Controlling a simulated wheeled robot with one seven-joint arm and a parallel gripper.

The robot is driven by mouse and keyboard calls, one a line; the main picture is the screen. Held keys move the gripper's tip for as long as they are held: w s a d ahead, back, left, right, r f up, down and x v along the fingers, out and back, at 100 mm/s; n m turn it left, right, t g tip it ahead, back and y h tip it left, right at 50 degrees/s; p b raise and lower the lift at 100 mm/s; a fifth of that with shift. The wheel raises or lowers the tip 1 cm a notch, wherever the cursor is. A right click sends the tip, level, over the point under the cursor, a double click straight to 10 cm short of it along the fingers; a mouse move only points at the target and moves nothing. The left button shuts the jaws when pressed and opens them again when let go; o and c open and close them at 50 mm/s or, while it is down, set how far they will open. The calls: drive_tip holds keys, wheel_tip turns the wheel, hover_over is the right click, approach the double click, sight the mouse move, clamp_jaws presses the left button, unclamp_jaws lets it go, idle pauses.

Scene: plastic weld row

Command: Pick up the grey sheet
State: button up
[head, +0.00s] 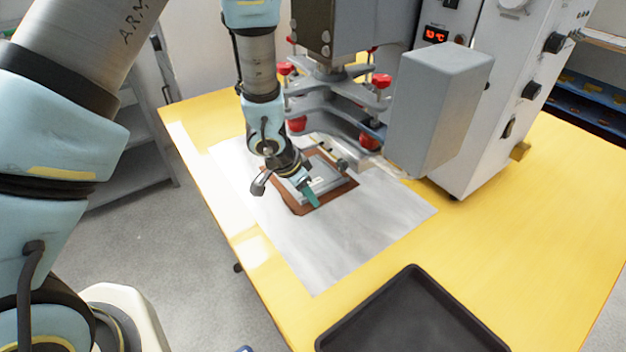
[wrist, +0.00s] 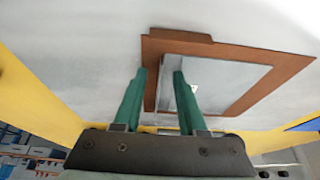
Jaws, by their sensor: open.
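A small square grey sheet (head: 322,184) lies inside the border of a flat brown piece (head: 302,209) on the table, under the front of the machine. In the wrist view the grey sheet (wrist: 228,78) shows as a pale square with the brown piece (wrist: 290,75) around it. My gripper (head: 311,196) is open, its green fingers pointing down over the near edge of the sheet. In the wrist view my gripper (wrist: 160,73) has its fingertips apart on either side of the sheet's left edge. I cannot tell whether they touch it.
A larger pale grey mat (head: 330,250) lies beneath on the yellow table (head: 540,220). The machine's press head (head: 330,80) and a grey box (head: 438,105) stand close behind and right. A black tray (head: 412,315) sits at the front right.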

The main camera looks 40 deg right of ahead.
drive_tip(key=shift+c, duration=0.2)
clamp_jaws()
idle(1.1)
